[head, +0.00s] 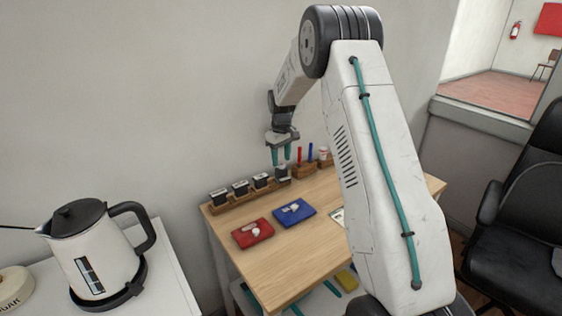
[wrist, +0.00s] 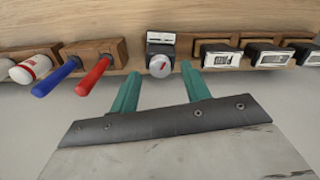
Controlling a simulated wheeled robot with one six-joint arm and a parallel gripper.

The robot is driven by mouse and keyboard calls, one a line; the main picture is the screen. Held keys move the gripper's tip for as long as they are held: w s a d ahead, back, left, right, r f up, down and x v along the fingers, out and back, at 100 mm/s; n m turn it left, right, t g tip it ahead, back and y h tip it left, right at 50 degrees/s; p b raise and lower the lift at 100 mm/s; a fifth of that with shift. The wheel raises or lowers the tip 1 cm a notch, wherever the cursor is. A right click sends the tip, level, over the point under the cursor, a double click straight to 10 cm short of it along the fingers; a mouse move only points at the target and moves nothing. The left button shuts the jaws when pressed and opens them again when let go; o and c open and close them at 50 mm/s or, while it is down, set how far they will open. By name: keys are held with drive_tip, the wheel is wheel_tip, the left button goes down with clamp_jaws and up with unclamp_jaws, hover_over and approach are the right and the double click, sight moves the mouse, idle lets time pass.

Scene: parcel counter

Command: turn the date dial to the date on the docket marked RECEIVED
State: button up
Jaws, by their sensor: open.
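In the head view the dark block (head: 282,173) stands at the back of the wooden table, just below my gripper (head: 281,157). My gripper's green fingers (wrist: 160,72) are open and empty, one on each side of the dial in the wrist view. Whether they touch it I cannot tell. A pale paper (head: 337,217) on the table is partly hidden by my arm. Its writing is unreadable, and the date on the dial is too small to read.
Several dark stamps stand in a wooden rack (head: 238,190) left of the dial. A holder with a red and a blue pen (head: 305,168) stands right of it. Red (head: 252,233) and blue (head: 293,213) pads lie in front. The table's front is clear. A kettle (head: 95,255) stands at left.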

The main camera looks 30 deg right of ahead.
drive_tip(key=shift+f, duration=0.9)
drive_tip(key=c, duration=1)
